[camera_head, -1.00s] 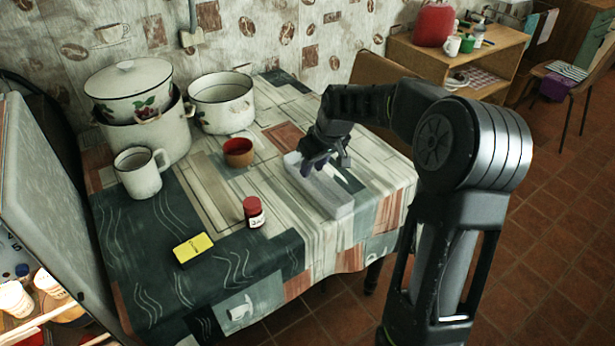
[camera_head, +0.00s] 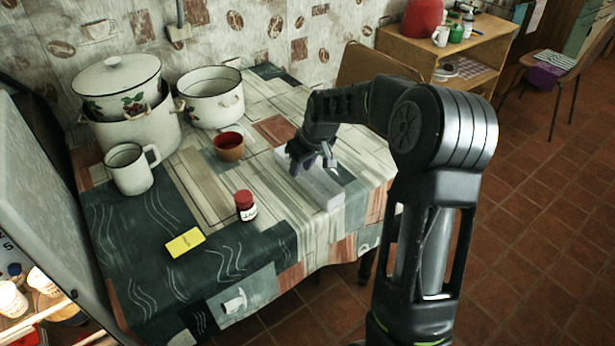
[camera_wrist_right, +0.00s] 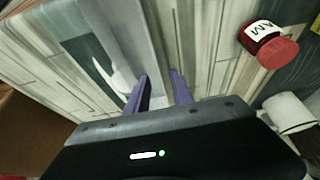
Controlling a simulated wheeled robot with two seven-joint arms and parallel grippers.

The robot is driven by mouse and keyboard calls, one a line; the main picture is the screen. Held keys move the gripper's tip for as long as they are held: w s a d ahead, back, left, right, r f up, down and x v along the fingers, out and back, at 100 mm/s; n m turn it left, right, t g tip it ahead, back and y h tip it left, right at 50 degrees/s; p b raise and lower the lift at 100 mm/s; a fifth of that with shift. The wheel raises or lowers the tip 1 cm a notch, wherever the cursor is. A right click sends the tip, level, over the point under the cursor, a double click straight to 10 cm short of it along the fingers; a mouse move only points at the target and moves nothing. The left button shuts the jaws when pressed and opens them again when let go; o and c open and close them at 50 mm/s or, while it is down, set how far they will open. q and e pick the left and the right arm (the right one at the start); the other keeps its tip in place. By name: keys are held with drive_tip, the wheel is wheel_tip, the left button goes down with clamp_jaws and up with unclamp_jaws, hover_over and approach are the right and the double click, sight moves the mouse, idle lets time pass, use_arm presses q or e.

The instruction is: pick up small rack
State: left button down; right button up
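The small rack (camera_head: 325,190) is a long, pale, shallow, see-through tray lying on the table (camera_head: 290,232), towards its right edge. In the right wrist view its pale side wall (camera_wrist_right: 148,36) runs down towards my fingers. My right gripper (camera_head: 308,165) points down at the rack's far left part and hides some of it. In the wrist view its two purple fingers (camera_wrist_right: 160,78) stand apart, with the rack's wall between their tips. I cannot tell whether they touch it. My left gripper is not in view.
A red-brown cup (camera_head: 229,147), a white mug (camera_head: 130,170) and enamel pots (camera_head: 211,99) stand farther left and back. A chair (camera_head: 365,75) is behind the table.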

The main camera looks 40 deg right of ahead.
sight(308, 175)
drive_tip(key=x, duration=0.4)
drive_tip(key=shift+f, duration=0.15)
idle(0.4)
clamp_jaws()
idle(1.2)
